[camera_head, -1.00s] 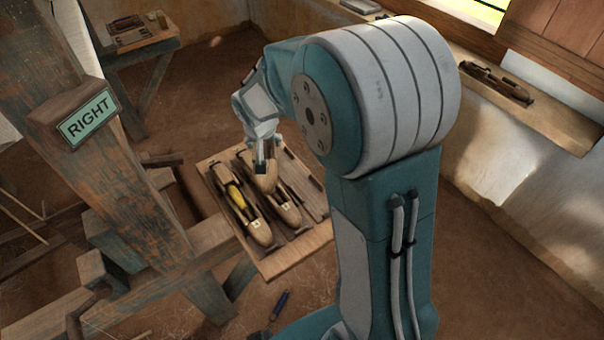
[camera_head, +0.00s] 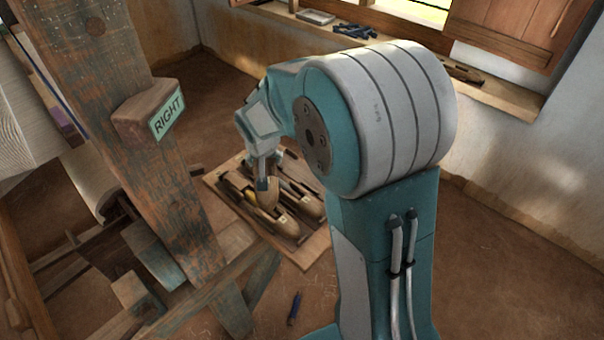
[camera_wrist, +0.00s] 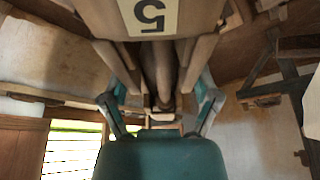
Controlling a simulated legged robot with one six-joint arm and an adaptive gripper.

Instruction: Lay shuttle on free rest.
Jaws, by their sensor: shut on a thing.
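A wooden shuttle (camera_head: 271,194) hangs from my gripper (camera_head: 263,184) in the head view, tilted, over the wooden rest board (camera_head: 306,256). The far right of the board is partly behind my arm.
A loom post (camera_head: 120,60) with a RIGHT sign (camera_head: 166,115) stands left of the board, with loom beams below it. The window sill (camera_head: 500,92) holds another shuttle (camera_head: 463,74) and small things. Floor right of my arm is clear.

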